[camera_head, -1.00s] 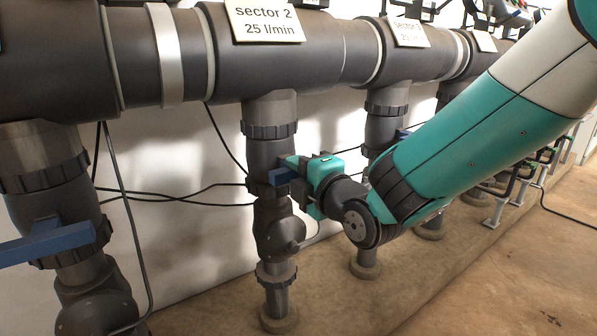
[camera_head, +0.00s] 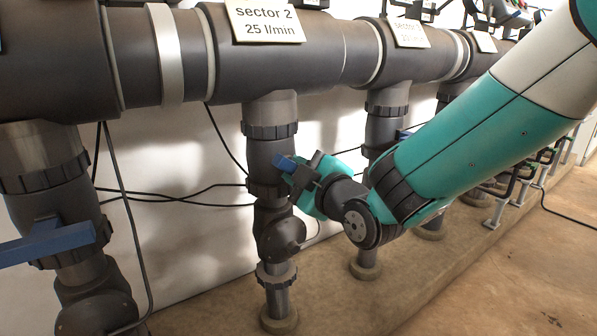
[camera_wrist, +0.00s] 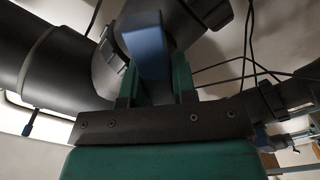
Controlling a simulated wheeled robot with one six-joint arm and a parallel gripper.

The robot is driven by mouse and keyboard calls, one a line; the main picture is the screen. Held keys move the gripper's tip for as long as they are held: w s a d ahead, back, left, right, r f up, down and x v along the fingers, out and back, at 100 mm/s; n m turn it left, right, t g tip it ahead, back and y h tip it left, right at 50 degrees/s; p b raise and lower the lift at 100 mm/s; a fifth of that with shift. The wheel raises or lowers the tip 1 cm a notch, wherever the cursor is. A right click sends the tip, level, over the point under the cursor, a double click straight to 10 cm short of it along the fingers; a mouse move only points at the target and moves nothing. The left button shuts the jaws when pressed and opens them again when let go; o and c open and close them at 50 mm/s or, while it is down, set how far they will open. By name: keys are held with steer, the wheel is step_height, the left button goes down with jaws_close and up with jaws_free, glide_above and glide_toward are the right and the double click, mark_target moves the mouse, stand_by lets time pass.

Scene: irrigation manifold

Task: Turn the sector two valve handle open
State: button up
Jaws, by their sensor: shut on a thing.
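The sector 2 valve handle (camera_head: 286,163) is a blue bar on the dark vertical pipe (camera_head: 268,215) below the "sector 2, 25 l/min" label (camera_head: 264,21). The gripper looks rolled over to one side in the head view. Part of the handle's hub is hidden behind the jaws.
Another blue handle (camera_head: 48,243) sits on the pipe at the left front. The "sector 3" pipe (camera_head: 383,125) stands close behind my gripper. Thin black cables (camera_head: 180,198) hang along the white wall.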

steer(key=m, duration=0.5)
steer(key=shift+m+p, duration=0.3)
steer(key=shift+p, duration=0.05)
steer(key=m+p, duration=0.1)
steer(key=m, duration=0.3)
steer(key=shift+f+m, duration=0.1)
steer(key=shift+m, duration=0.3)
steer(key=o, duration=0.9)
steer(key=shift+s+d, duration=0.15)
steer(key=shift+s, duration=0.15)
steer(key=b+v, duration=1.4)
steer(key=v, duration=0.2)
steer(key=shift+s+d, duration=0.25)
steer(key=shift+s, duration=0.05)
